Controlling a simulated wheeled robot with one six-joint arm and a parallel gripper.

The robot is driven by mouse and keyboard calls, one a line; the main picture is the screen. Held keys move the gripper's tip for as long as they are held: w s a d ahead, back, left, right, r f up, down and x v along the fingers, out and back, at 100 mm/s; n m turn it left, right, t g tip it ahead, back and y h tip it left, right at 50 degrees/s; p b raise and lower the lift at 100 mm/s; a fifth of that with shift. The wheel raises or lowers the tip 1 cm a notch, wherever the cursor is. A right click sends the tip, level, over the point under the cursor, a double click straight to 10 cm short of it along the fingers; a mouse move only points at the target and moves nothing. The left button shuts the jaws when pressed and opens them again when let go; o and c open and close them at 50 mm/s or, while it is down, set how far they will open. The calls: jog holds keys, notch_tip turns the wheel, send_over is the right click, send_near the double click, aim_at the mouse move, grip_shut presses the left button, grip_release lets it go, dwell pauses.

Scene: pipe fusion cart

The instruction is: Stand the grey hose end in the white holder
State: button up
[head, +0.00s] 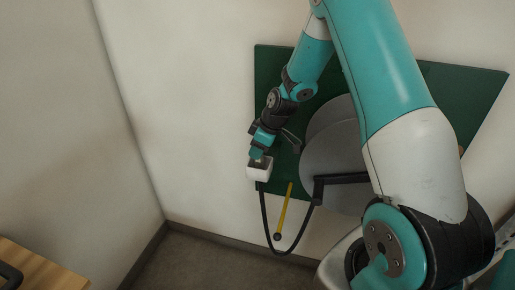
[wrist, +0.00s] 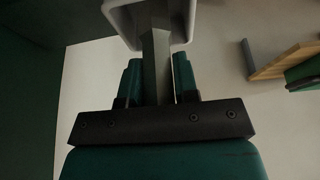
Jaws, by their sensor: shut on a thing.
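My gripper (head: 257,154) is at the white holder (head: 259,174) on the wall panel, just above it in the head view. In the wrist view my gripper (wrist: 159,82) has its two teal fingers on either side of the grey hose end (wrist: 157,58) and is shut on it. The hose end runs from the fingers to the white holder (wrist: 122,18), and its far part lies within the holder's outline. I cannot tell how deep it sits or whether it touches the holder. In the head view the hose end is mostly hidden by gripper and holder.
A black hose (head: 266,218) hangs below the holder and loops up to a black bracket (head: 345,179) by a grey disc (head: 335,150). A yellow rod (head: 284,208) hangs inside the loop. The green panel (head: 270,75) is behind. A wooden table (head: 38,272) stands at lower left.

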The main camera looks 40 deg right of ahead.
jog(key=shift+f, duration=0.15)
jog(key=o, duration=1)
